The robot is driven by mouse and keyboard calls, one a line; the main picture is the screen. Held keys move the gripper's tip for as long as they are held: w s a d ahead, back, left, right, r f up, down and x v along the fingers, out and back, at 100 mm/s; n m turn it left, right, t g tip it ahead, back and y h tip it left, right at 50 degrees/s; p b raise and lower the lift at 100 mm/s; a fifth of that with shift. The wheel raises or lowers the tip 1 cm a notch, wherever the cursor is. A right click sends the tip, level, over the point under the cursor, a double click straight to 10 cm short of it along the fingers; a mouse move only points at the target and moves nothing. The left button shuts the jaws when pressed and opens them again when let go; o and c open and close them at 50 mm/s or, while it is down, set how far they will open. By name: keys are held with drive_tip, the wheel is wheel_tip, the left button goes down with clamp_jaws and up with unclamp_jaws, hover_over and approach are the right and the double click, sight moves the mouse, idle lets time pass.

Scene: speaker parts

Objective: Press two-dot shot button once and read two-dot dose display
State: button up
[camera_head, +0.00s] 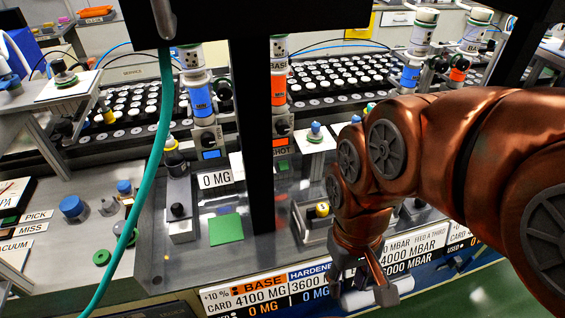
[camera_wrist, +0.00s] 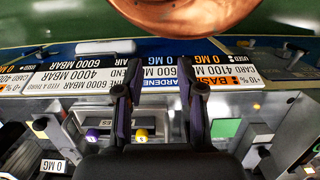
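My gripper (camera_head: 362,288) is open and empty, pointing down at the front edge of the bench, in front of the printed card strip. In the wrist view its two dark fingers (camera_wrist: 160,98) stand apart over the strip. The wrist view shows a yellow knob (camera_wrist: 141,134) and a purple knob (camera_wrist: 92,134) in a recess. I cannot make out two dots on any button or display.
A green pad (camera_head: 226,229) lies on the bench. Trays of round parts (camera_head: 345,84) fill the back.

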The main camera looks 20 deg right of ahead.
clamp_jaws()
idle(1.3)
